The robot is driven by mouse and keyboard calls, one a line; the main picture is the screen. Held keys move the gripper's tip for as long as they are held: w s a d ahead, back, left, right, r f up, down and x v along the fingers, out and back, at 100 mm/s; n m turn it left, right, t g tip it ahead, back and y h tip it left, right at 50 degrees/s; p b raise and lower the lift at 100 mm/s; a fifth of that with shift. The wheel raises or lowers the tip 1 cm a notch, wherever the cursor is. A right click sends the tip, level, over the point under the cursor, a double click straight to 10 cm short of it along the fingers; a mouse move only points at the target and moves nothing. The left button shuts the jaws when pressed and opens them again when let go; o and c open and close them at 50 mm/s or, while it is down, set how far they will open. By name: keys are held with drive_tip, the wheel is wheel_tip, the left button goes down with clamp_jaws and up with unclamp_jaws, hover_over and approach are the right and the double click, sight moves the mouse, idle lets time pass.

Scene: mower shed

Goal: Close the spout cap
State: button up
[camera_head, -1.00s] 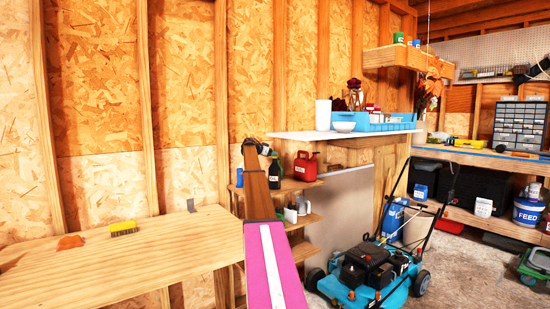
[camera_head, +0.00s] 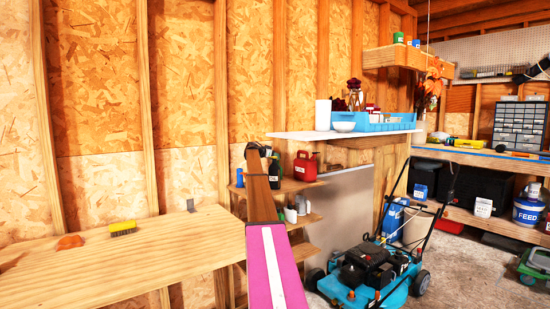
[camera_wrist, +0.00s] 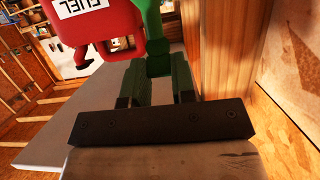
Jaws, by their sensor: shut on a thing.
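The red fuel can (camera_head: 305,167) stands on the upper small shelf in the head view. In the wrist view the red can (camera_wrist: 85,22) shows at the top, its FUEL label upside down. A bright green part (camera_wrist: 152,30), which looks like the spout cap, is beside the can. My gripper (camera_wrist: 157,75) is shut on this green part, between its two dark green fingers. How the green part joins the can cannot be seen. In the head view my gripper's end is mostly hidden behind my own arm, near the shelf's left side.
A dark bottle (camera_head: 275,170) stands left of the can, partly behind my arm. Small containers (camera_head: 291,215) are on the shelf below. A wooden post (camera_wrist: 213,45) is close to the gripper's right in the wrist view. The workbench (camera_head: 110,265) is mostly clear.

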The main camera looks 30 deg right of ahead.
drive_tip(key=shift+a+f+h, duration=0.15)
drive_tip(key=shift+h, duration=0.25)
drive_tip(key=o, duration=0.9)
drive_tip(key=shift+o, duration=0.2)
drive_tip(key=shift+a, duration=0.15)
drive_tip(key=v, duration=1)
drive_tip(key=shift+a, duration=0.2)
